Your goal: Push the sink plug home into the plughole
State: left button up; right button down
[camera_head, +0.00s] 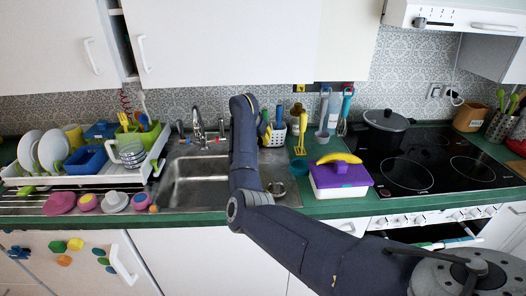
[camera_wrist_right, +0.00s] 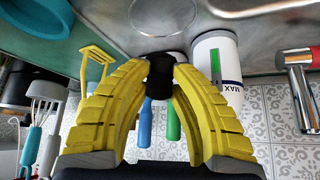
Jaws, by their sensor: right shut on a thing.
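My right gripper (camera_wrist_right: 160,72) is shut on a small black piece, which I take to be the sink plug (camera_wrist_right: 160,68), between its yellow fingertips. In the head view my right arm reaches over the right side of the steel sink (camera_head: 195,183) and hides part of it, and little of the gripper shows. A faint round outline (camera_wrist_right: 166,14) lies on the steel beyond the fingertips in the wrist view. A round metal recess (camera_head: 277,188) shows right of the arm; I cannot tell if either is the plughole. The plug looks apart from the outline. My left gripper is not in view.
The tap (camera_head: 198,125) stands behind the sink. A dish rack (camera_head: 90,178) fills the left counter. A purple-lidded box (camera_head: 340,176) and the hob (camera_head: 430,160) are to the right. A white container marked MAX (camera_wrist_right: 220,70) stands near the fingers.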

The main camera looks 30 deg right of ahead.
jog(key=w+a+f+n+t+y, duration=0.2)
jog(key=a+f+n, duration=0.25)
jog(key=a, duration=0.45)
jog(key=w+a+f+n+t+y, duration=0.1)
jog(key=w+a+f+n+y, duration=0.25)
jog(key=a, duration=0.55)
jog(key=s+a+f+n+y, duration=0.1)
jog(key=a+f+n, duration=0.1)
jog(key=a, duration=0.3)
jog(key=s+a+f+n+y, duration=0.1)
jog(key=s+a+f+n, duration=0.1)
jog(key=a+n, duration=0.2)
jog(key=s+a+f+n+y, duration=0.1)
jog(key=s+a+f+n, duration=0.1)
jog(key=a, duration=0.6)
jog(key=shift+f+n+g+y, duration=0.3)
jog(key=shift+f+n+y, duration=0.05)
jog(key=shift+f+n, duration=0.25)
jog(key=shift+s+a+f+n, duration=0.25)
jog(key=shift+a+f+n, duration=0.05)
jog(key=shift+a, duration=0.4)
